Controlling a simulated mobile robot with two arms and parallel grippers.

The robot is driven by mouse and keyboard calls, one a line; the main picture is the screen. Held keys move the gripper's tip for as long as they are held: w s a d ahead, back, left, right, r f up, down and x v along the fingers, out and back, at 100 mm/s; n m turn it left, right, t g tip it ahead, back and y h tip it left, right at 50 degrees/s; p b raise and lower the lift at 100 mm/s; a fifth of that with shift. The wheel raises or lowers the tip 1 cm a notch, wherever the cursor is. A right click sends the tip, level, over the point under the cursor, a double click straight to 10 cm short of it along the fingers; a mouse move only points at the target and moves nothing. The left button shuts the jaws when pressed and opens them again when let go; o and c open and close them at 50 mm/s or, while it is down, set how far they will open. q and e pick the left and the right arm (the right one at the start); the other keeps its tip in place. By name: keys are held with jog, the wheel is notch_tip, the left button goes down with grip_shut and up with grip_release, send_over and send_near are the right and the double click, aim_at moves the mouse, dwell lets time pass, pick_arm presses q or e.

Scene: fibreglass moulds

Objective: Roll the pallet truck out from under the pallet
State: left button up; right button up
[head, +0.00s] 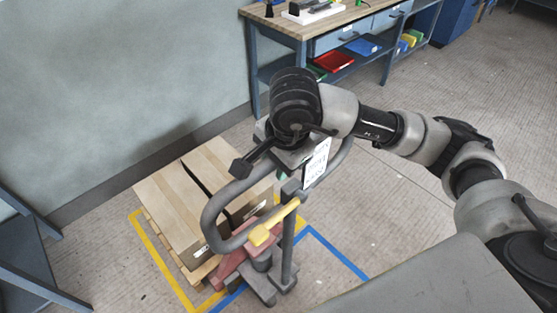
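The pallet truck (288,240) stands at the front side of the pallet (203,268), with a grey loop handle (214,222), a yellow lever and a white label. Its red body is low beside the pallet, and its forks are hidden under the load. Two cardboard boxes (181,205) sit on the wooden pallet. My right gripper (287,150) is over the top of the loop handle, its fingers spread wide apart. It hides part of the handle, so I cannot tell whether it touches. My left gripper is out of view.
Yellow floor tape (167,272) edges the pallet's spot, and blue tape (335,254) marks the floor around the truck. A workbench (330,28) with coloured trays stands behind. A blue-grey frame (30,262) is at the left. Open floor lies to the right.

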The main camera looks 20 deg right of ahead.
grip_shut()
dwell(1.0)
